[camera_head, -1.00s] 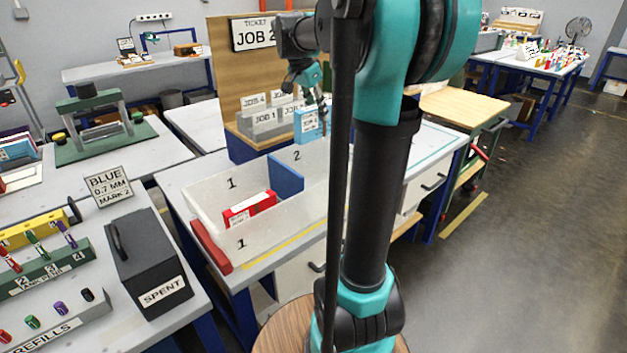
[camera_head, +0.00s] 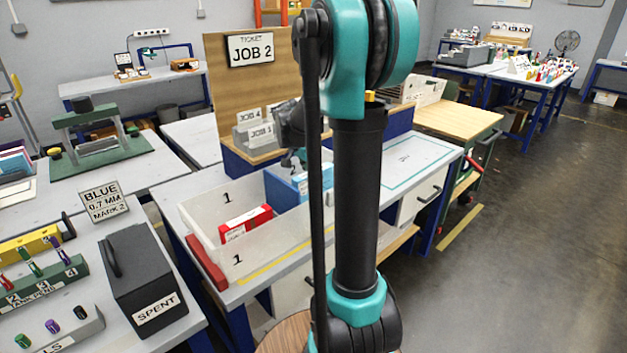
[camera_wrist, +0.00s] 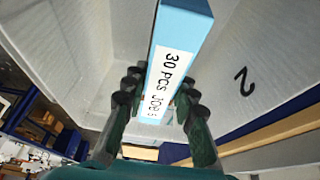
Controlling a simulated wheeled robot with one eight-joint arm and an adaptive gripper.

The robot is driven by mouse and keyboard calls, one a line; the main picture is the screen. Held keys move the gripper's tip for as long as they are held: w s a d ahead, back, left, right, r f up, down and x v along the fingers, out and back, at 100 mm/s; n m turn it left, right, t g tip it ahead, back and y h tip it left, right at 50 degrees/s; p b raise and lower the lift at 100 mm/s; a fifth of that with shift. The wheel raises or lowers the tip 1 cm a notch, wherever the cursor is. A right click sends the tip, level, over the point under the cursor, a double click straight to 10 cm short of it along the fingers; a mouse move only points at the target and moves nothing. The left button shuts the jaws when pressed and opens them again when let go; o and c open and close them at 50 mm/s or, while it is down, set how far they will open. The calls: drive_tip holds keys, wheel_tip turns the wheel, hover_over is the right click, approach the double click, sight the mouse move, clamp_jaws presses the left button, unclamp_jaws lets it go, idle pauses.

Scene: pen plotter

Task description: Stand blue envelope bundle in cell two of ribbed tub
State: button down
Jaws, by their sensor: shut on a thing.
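The blue envelope bundle (camera_wrist: 186,28) is between the two fingers of my gripper (camera_wrist: 160,88) in the wrist view. Its white label reads "30 PCS JOB" and the rest is unclear. My gripper is shut on it. Pale tub walls and a "2" mark surround it there. In the head view, the light-blue bundle (camera_head: 318,180) shows in cell two of the ribbed tub (camera_head: 195,228), right of the blue divider (camera_head: 283,192), partly hidden by my arm. Whether its bottom touches the tub floor cannot be told.
A red bundle (camera_head: 246,221) stands in cell one. A wooden backboard with a "JOB 2" ticket (camera_head: 250,48) and a grey holder with job cards (camera_head: 253,135) stand behind the tub. A black "SPENT" box (camera_head: 150,285) sits at front left.

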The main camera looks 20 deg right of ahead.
drive_tip(key=shift+f, duration=0.9)
drive_tip(key=shift+f, duration=0.6)
drive_tip(key=c, duration=1.2)
unclamp_jaws()
drive_tip(key=shift+r, duration=0.5)
drive_tip(key=v, duration=1.2)
drive_tip(key=shift+r, duration=0.15)
